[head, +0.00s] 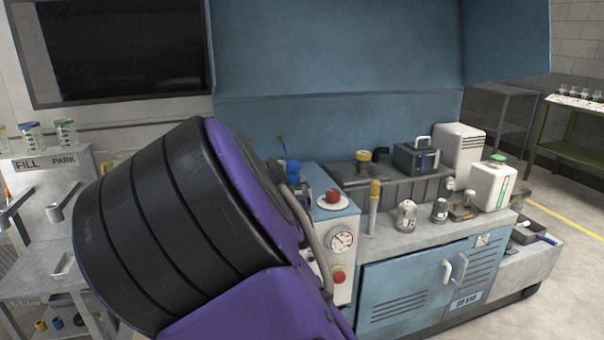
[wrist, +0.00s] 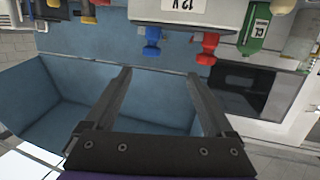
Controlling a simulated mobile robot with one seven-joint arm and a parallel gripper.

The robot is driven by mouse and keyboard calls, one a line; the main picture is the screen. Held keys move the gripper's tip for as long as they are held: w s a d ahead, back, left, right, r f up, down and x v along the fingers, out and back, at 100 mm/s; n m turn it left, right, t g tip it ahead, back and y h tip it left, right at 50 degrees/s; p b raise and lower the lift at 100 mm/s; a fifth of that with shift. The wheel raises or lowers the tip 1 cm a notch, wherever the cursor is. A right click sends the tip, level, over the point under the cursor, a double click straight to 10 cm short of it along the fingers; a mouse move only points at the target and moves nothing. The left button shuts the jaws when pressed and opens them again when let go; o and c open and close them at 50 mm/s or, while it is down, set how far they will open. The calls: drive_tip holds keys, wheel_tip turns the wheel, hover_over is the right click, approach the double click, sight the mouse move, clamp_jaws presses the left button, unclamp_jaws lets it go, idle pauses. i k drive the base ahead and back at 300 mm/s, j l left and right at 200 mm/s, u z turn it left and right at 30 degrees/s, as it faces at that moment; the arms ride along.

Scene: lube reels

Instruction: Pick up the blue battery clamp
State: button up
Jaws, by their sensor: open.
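The blue battery clamp (wrist: 152,42) shows in the wrist view at top centre, hanging off the edge of a white-labelled 12 V block (wrist: 185,8). A similar red clamp (wrist: 208,48) is just to its right. My gripper (wrist: 159,73) is open and empty, its two dark fingers wide apart. In the picture the blue clamp lies just past the fingertips, between their lines and a little left of the middle; it looks apart from both. In the head view my arm fills the left centre, and I cannot make out the gripper or surely identify the clamp there.
In the head view, a blue cabinet (head: 405,285) carries a gauge panel (head: 342,241), a white jug (head: 492,184) and several small fittings. A blue back panel (head: 335,120) rises behind. Floor is clear at far right.

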sight(294, 179)
drive_tip(key=i+l, duration=0.2)
drive_tip(key=i, duration=0.65)
